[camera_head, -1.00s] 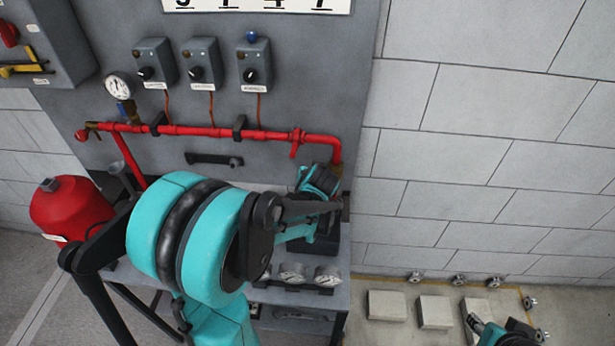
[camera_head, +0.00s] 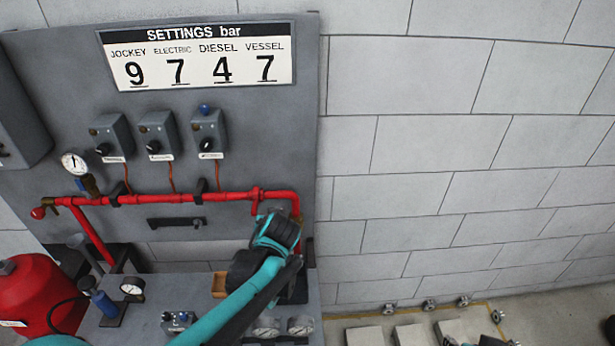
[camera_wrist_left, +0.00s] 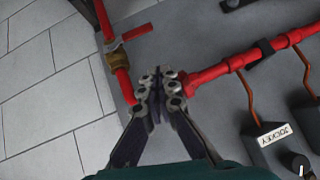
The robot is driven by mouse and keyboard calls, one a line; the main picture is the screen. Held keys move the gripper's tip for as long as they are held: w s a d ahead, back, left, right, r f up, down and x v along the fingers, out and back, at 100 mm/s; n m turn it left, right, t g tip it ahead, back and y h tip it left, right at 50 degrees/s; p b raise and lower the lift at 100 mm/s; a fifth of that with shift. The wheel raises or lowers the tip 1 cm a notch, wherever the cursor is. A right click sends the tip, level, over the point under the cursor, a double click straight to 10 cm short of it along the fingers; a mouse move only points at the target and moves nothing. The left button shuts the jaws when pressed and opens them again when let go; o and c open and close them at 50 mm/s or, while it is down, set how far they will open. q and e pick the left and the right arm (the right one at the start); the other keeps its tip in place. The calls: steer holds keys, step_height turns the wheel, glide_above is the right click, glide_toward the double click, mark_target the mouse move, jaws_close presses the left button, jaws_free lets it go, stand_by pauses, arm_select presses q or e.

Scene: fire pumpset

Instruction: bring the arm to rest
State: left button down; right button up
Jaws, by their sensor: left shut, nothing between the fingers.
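My left arm (camera_head: 235,300) comes in from the lower left in the head view. Its wrist (camera_head: 275,235) is in front of the lower right of the grey panel, just below the right end of the red pipe. In the left wrist view my left gripper (camera_wrist_left: 160,88) is shut and empty. Its fingertips appear over the red pipe (camera_wrist_left: 212,72), close to a brass fitting with a red handle (camera_wrist_left: 130,35); I cannot tell whether they touch. The fingers are hidden in the head view. Only slivers at the bottom right may belong to my right arm.
Several grey control boxes (camera_head: 157,135) and a gauge (camera_head: 75,163) sit on the panel above the pipe. A red vessel (camera_head: 40,290) stands at left. A grey bench (camera_head: 140,320) with small gauges is below. The block wall (camera_head: 450,150) at right is clear.

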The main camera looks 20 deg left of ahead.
step_height(320, 180, down, 8)
steer(key=b, duration=0.7)
steer(key=shift+s+d+r, duration=0.15)
steer(key=shift+r, duration=0.1)
arm_select(q)
steer(key=s+d+f+m+h, duration=0.2)
steer(key=s+d+f+h, duration=0.1)
steer(key=s+d, duration=0.4)
steer(key=s+d+f+m+h, duration=0.2)
steer(key=s+d+f+h, duration=0.1)
steer(key=s+d, duration=0.4)
steer(key=shift+s+d+f, duration=0.3)
steer(key=shift+d+f, duration=0.35)
steer(key=shift+f, duration=0.15)
arm_select(e)
steer(key=shift+c, duration=0.3)
